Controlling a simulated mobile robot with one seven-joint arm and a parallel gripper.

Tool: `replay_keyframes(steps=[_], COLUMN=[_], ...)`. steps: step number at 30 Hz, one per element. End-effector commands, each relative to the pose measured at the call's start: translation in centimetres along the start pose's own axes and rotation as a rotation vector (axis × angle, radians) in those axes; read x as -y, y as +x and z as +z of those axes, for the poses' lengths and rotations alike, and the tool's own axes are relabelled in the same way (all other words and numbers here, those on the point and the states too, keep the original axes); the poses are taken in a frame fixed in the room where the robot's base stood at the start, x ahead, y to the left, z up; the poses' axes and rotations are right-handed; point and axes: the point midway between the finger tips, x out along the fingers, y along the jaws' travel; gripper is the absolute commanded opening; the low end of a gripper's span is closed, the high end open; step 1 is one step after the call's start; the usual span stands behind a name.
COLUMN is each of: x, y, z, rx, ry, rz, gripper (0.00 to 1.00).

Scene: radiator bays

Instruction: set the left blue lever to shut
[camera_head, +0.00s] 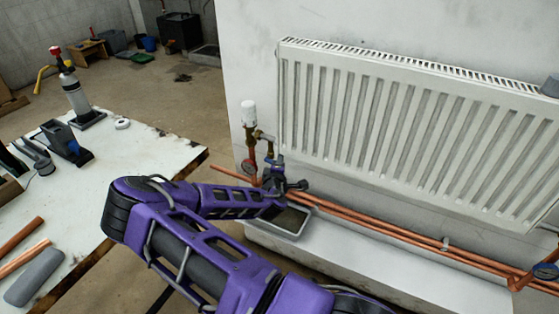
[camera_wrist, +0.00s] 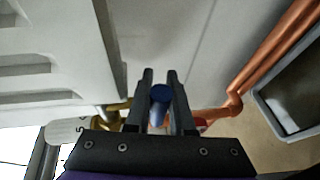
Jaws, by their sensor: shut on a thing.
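The left blue lever (camera_wrist: 160,93) shows in the wrist view as a round-ended blue handle between my two dark fingers. My gripper (camera_wrist: 162,82) is shut on it. In the head view my gripper (camera_head: 287,183) is at the valve group below the left end of the radiator, and it largely hides the lever there. Brass fittings (camera_head: 264,136) rise above it to a white valve head (camera_head: 249,113). How far the lever is turned cannot be told.
The white radiator (camera_head: 400,130) hangs close above and to the right. Copper pipes (camera_head: 400,235) run low along the wall. A grey tray (camera_head: 298,234) sits below the valve. A workbench (camera_head: 130,165) with tools stands at left. A partly seen blue part (camera_head: 546,271) is at far right.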

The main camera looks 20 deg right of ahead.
Motion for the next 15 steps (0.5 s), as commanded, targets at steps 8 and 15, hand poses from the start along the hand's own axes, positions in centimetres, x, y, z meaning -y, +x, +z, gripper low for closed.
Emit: replay_keyframes(steps=[8,15], x=[-0.05,-0.06], y=[-0.03,-0.02], z=[0.02,0.01], rx=[0.004,0.003], ry=[-0.018,-0.016], rz=[-0.006,-0.005], gripper=[0.0,0.52])
